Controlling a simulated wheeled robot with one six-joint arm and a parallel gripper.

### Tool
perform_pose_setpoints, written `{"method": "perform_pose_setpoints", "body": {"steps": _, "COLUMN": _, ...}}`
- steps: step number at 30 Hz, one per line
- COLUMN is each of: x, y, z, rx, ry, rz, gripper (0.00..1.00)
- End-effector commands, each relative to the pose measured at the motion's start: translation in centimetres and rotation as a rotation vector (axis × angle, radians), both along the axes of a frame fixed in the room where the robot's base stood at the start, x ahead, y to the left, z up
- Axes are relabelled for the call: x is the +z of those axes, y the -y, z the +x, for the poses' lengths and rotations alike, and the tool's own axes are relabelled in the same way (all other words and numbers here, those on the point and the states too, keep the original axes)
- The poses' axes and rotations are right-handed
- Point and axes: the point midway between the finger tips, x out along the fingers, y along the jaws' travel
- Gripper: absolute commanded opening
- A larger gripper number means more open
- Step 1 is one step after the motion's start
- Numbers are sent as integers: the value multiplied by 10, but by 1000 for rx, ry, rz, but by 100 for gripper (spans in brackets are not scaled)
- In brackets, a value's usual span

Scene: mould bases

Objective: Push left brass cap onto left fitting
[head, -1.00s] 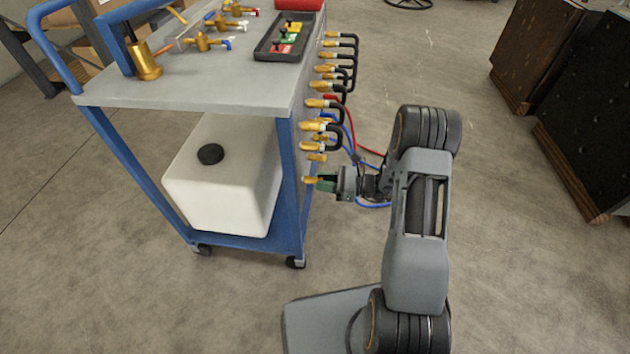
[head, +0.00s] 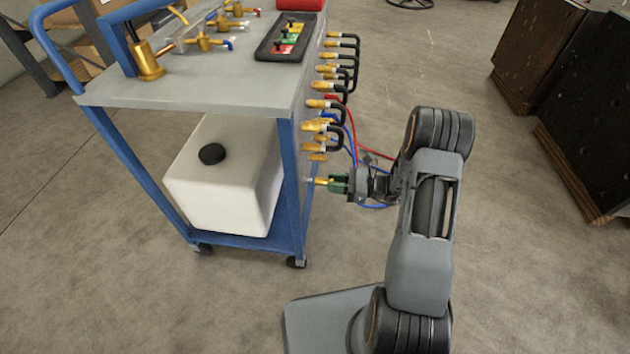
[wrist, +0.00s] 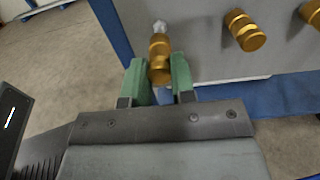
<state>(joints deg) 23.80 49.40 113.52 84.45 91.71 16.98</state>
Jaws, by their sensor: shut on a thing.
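The left brass cap (wrist: 159,62) sits between the green fingers of my gripper (wrist: 160,85), which is shut on it in the wrist view. The silver left fitting (wrist: 159,27) shows just beyond the cap's far end, in line with it. I cannot tell whether cap and fitting touch. In the head view my gripper (head: 338,184) is beside the cart's right side, with the brass cap (head: 321,181) poking out to the left towards the panel. The fingers cover part of the cap.
Other brass caps (wrist: 245,30) stick out of the grey panel to the right in the wrist view. Black, red and blue hoses (head: 350,130) hang close above my gripper on the cart (head: 190,95).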

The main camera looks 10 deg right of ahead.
Motion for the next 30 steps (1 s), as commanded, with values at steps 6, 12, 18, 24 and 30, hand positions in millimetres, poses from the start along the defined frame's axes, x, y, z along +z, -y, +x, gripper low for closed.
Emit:
{"method": "perform_pose_setpoints", "body": {"steps": 6, "x": 0, "y": 9, "z": -3, "rx": -1, "ry": 0, "rz": 1, "gripper": 0}}
{"method": "perform_pose_setpoints", "body": {"steps": 12, "x": 0, "y": 16, "z": -5, "rx": -1, "ry": 0, "rz": 1, "gripper": 0}}
{"method": "perform_pose_setpoints", "body": {"steps": 18, "x": 0, "y": 19, "z": -6, "rx": 0, "ry": -1, "rz": 1, "gripper": 0}}
{"method": "perform_pose_setpoints", "body": {"steps": 24, "x": 0, "y": 20, "z": -6, "rx": 0, "ry": 0, "rz": 1, "gripper": 0}}
{"method": "perform_pose_setpoints", "body": {"steps": 30, "x": 0, "y": 22, "z": -7, "rx": -1, "ry": 0, "rz": 1, "gripper": 0}}
